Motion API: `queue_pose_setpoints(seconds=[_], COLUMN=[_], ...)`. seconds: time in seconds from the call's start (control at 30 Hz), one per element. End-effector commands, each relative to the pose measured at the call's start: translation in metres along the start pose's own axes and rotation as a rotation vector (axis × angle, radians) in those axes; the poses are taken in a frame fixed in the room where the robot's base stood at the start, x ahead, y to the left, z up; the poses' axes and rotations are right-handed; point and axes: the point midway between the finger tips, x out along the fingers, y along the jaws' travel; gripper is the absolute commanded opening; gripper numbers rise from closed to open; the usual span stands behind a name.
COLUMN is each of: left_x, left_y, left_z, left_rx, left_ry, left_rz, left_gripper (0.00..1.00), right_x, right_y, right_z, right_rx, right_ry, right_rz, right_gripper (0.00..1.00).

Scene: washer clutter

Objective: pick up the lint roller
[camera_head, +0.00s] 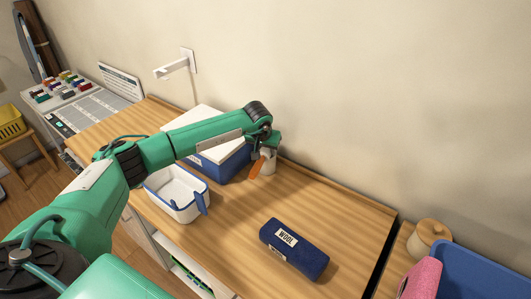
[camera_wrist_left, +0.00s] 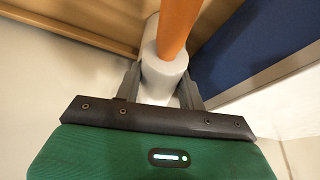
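The lint roller has a white cylinder (camera_head: 268,163) and an orange handle (camera_head: 256,168). It is at the back of the wooden table, right of a blue box, partly hidden by my left gripper (camera_head: 267,146). In the left wrist view the white cylinder (camera_wrist_left: 162,75) is between the two grey fingers of my left gripper (camera_wrist_left: 163,80), one on each side. The orange handle (camera_wrist_left: 178,25) runs toward the top of that view. I see no clear gap beside the cylinder, but cannot tell whether the fingers press on it. My right gripper is not in view.
The blue box with a white lid (camera_head: 228,163) stands close left of the roller. A white basket with a blue handle (camera_head: 172,207) and a dark blue WOOL pouch (camera_head: 294,250) are nearer. The wall is close behind. The table's right part (camera_head: 340,215) is clear.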

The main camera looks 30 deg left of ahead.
Motion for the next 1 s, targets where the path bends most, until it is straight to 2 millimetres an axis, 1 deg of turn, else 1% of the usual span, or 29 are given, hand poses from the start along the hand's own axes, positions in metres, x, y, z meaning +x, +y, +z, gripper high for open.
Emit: queue_pose_setpoints(seconds=[0.03,0.1,0.13,0.17,0.43,0.57,0.67,0.77,1.0], left_x=[0.0,0.0,-0.001,-0.001,-0.003,-0.011,-0.024,-0.041,-0.092], left_y=[0.0,0.0,0.0,0.0,0.0,0.0,0.0,0.0,0.0], left_z=[0.0,0.0,0.0,0.0,-0.002,-0.006,-0.011,-0.018,-0.039], left_rx=[0.0,0.0,0.0,0.0,0.0,0.0,0.001,0.0,0.0], left_ry=[0.0,0.0,0.0,0.001,0.001,0.004,0.005,0.006,0.006], left_rz=[0.0,0.0,0.0,0.0,0.0,0.002,0.0,0.001,0.001], left_gripper=[0.26,0.15,0.15,0.11,0.11,0.11,0.11,0.11,0.11], right_x=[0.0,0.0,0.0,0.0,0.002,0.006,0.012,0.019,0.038], right_y=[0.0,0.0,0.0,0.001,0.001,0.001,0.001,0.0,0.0], right_z=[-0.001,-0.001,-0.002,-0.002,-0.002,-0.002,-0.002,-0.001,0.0], right_rx=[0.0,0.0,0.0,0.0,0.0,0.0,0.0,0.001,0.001], right_ry=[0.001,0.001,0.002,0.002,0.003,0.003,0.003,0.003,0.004], right_rz=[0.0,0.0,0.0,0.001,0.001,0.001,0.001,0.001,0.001], right_gripper=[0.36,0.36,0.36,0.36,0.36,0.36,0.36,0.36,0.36])
